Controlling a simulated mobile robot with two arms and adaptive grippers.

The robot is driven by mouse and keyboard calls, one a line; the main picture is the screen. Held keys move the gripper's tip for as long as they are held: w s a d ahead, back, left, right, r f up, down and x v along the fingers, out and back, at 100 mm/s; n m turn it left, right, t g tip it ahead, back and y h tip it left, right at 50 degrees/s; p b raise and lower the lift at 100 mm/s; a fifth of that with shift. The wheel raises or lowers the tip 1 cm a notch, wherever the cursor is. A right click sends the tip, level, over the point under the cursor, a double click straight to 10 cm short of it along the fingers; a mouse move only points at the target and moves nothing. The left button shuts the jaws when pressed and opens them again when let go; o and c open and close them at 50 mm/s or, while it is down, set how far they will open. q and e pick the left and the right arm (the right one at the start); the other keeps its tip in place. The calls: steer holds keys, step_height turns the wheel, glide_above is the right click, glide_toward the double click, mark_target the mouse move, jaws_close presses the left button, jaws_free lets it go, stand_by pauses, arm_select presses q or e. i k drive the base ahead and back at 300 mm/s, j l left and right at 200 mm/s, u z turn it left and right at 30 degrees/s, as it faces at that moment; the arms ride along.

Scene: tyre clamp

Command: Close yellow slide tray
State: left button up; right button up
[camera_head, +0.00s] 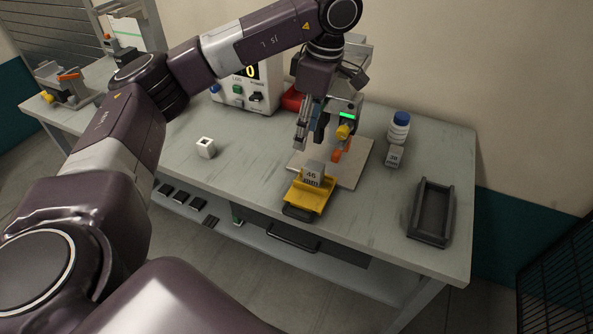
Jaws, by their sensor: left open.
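The yellow slide tray (314,197) sticks out toward the front of the table, pulled out from the light base plate (353,172) of a bench machine. A grey block with dark marking (313,174) sits on the tray. The tray has a dark handle (298,213) at its front. My left gripper (309,143) is open and points down, above and behind the tray, close to the machine. It is apart from the tray handle. Part of the machine is hidden behind my left gripper and arm. My right gripper is not in view.
A white cube with a hole (205,148) stands left of the tray. A blue-capped bottle (399,127), a small marked block (394,156) and an empty dark bin (433,212) are to the right. A control box (250,90) stands behind. The table front is clear around the tray.

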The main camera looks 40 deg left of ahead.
mark_target(306, 196)
steer(key=u, duration=1)
